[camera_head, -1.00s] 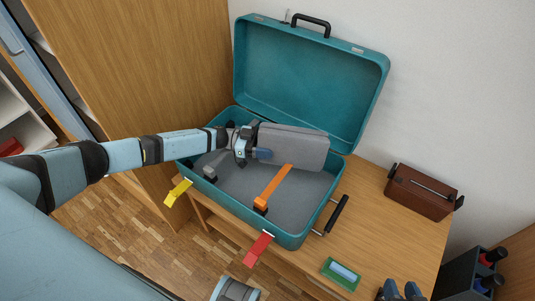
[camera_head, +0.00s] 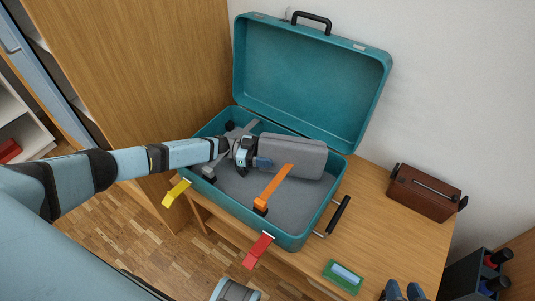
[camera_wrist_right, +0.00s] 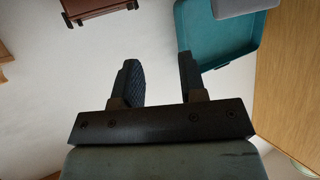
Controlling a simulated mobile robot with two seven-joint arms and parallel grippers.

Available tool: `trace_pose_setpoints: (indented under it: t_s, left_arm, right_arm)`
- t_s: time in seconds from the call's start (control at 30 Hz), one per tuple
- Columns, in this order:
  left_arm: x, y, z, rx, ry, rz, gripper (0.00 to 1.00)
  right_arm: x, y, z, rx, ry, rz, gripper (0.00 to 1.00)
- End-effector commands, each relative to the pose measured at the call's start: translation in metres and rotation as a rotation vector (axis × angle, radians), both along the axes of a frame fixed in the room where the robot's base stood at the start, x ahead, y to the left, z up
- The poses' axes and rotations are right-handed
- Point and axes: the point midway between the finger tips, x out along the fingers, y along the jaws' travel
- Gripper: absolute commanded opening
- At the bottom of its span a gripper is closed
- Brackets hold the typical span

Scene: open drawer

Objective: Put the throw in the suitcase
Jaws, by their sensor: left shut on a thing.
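The grey folded throw (camera_head: 296,155) is in the head view, inside the back part of the open teal suitcase (camera_head: 290,239). My left gripper (camera_head: 261,162) is shut on the throw's left end. The throw looks low in the case, but I cannot tell whether it touches the bottom. The suitcase lid (camera_head: 310,85) stands open at the back. My right gripper (camera_wrist_right: 159,68) is open and empty in its wrist view. That view also shows part of the suitcase (camera_wrist_right: 222,38) and a grey edge, probably the throw, at the top.
An orange strap (camera_head: 273,188) lies across the case's inside. A yellow tag (camera_head: 175,193) and a red tag (camera_head: 257,251) hang at its front. The wooden table (camera_head: 385,240) also holds a brown box (camera_head: 425,193) and a green device (camera_head: 343,276).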

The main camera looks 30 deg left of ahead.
Motion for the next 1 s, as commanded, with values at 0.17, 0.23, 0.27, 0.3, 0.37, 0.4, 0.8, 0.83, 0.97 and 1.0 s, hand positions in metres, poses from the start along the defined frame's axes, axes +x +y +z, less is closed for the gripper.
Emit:
trace_pose_setpoints:
  t_s: [0.17, 0.23, 0.27, 0.3, 0.37, 0.4, 0.8, 0.83, 0.97, 1.0]
  left_arm:
    - [0.000, 0.000, -0.001, 0.000, 0.000, 0.000, 0.65]
    - [0.000, 0.000, -0.001, 0.000, 0.000, 0.000, 0.81]
    - [0.000, 0.000, -0.001, 0.000, 0.000, 0.000, 0.84]
    - [0.000, 0.000, -0.001, 0.000, 0.000, 0.000, 0.84]
    - [0.000, 0.000, -0.001, 0.000, 0.000, 0.000, 0.84]
    - [0.000, 0.000, -0.001, 0.000, 0.000, 0.000, 0.84]
    - [-0.006, 0.023, 0.011, 0.004, 0.001, 0.002, 0.84]
    - [-0.007, 0.029, 0.011, 0.003, 0.001, 0.002, 0.84]
    - [-0.013, 0.051, 0.011, 0.002, 0.001, 0.001, 0.84]
    - [-0.014, 0.056, 0.011, 0.002, 0.001, 0.001, 0.84]
  right_arm:
    - [0.001, 0.000, 0.003, 0.002, -0.010, 0.002, 0.38]
    - [0.001, 0.000, 0.003, 0.003, -0.011, 0.002, 0.38]
    - [0.001, 0.000, 0.004, 0.002, -0.011, 0.003, 0.38]
    - [0.001, 0.000, 0.004, 0.002, -0.011, 0.003, 0.38]
    - [0.001, 0.000, 0.004, 0.002, -0.011, 0.003, 0.38]
    - [0.001, 0.000, 0.004, 0.002, -0.011, 0.003, 0.38]
    - [0.000, -0.005, 0.004, -0.018, 0.014, -0.005, 0.38]
    - [0.000, -0.005, 0.003, -0.019, 0.016, -0.006, 0.38]
    - [0.000, -0.005, 0.000, -0.019, 0.022, -0.010, 0.38]
    - [0.000, -0.005, -0.001, -0.019, 0.025, -0.010, 0.38]
